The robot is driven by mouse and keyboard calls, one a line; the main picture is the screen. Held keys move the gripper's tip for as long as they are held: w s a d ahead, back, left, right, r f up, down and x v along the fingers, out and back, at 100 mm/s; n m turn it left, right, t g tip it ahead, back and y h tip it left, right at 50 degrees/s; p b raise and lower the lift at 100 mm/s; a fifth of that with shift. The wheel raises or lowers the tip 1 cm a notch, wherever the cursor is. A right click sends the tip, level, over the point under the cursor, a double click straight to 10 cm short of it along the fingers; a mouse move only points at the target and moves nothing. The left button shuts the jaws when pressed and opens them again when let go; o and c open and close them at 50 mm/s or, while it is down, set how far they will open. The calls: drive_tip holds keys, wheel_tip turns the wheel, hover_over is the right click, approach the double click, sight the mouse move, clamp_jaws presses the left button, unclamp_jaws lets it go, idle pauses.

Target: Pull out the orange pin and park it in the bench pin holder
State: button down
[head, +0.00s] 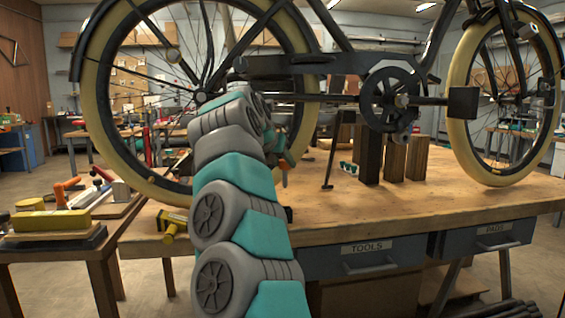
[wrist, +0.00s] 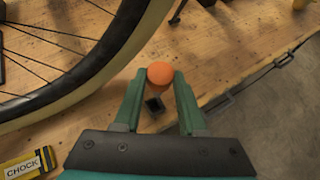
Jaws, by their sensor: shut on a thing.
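The orange pin shows its round orange head (wrist: 160,73) between my fingertips in the wrist view. My gripper (wrist: 158,82) is shut on it, over the wooden bench near its front edge. In the head view my gripper (head: 281,164) is mostly hidden behind my arm, with a little orange showing beside it. A small dark square fitting (wrist: 154,104) shows between my fingers on the bench; I cannot tell whether it is the pin holder. The pin's lower end is hidden in the wrist view.
The trike's rear wheel (wrist: 98,75) stands close to my gripper's left. A yellow chock (wrist: 27,165) lies on the bench. Dark and wooden blocks (head: 394,158) and a dark upright tool (head: 329,165) stand to the right. The bench's front right top (head: 430,195) is clear.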

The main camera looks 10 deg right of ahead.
sight(284, 180)
drive_tip(key=shift+f+b, duration=2)
drive_tip(key=shift+f, duration=0.4)
drive_tip(key=shift+f+b, duration=1.9)
drive_tip(key=shift+f, duration=0.35)
drive_tip(key=shift+c, duration=1.9)
unclamp_jaws()
drive_tip(key=shift+s+r, duration=0.1)
drive_tip(key=v, duration=0.7)
drive_tip(key=shift+s+a, duration=0.2)
drive_tip(key=shift+r, duration=0.15)
